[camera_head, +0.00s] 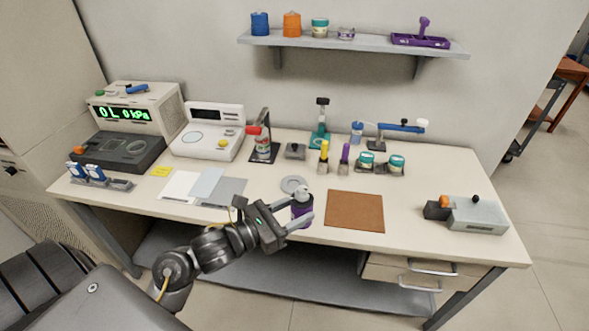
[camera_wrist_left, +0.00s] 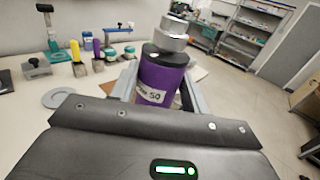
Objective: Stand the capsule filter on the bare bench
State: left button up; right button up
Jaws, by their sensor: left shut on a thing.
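The capsule filter (camera_head: 302,208) appears to be the purple cylinder with a grey metal top. My left gripper (camera_head: 299,212) is shut on it, one finger on each side. In the head view it is at the bench's front edge, left of the brown mat. In the left wrist view the capsule filter (camera_wrist_left: 162,78) stands roughly upright between the fingers, with a white label ending in "50". Its lower end is hidden there, so I cannot tell whether it touches the bench (camera_head: 420,200). My right gripper is not in view.
A brown mat (camera_head: 354,211) lies right of the filter, and a grey disc (camera_head: 293,185) just behind it. Flat sheets (camera_head: 222,191) lie to the left. A grey box device (camera_head: 476,215) stands at the right. Bare bench shows between mat and device.

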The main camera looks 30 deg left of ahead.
pick_arm(q)
jog(key=w+a+f+n+t+y+b, duration=0.1)
jog(key=a+f+n+y+b, duration=0.2)
jog(key=a, duration=0.5)
jog(key=w+a+f+n+t+y+b, duration=0.1)
jog(key=a+f+y+b, duration=0.2)
jog(key=a+f, duration=0.35)
jog(key=a+r+n+y+b, duration=0.3)
jog(key=a+y+b, duration=0.2)
jog(key=a, duration=1.2)
jog(key=w+d+f, duration=0.2)
jog(key=w+f, duration=0.1)
jog(key=w+d+f+p, duration=0.1)
jog(key=w+d+f, duration=0.2)
jog(key=w, duration=0.1)
jog(key=w+d+f+p, duration=0.1)
jog(key=w+d+f, duration=0.1)
jog(key=w, duration=0.2)
jog(key=shift+w+d+f, duration=0.1)
jog(key=shift+d+f, duration=0.1)
jog(key=shift+f, duration=0.2)
jog(key=shift+w+d+f, duration=0.35)
jog(key=shift+w+f, duration=0.1)
jog(key=shift+f, duration=0.15)
notch_tip(320, 180, down, 3)
jog(key=shift+r+p, duration=0.1)
jog(key=shift+p, duration=0.45)
jog(key=shift+f, duration=0.25)
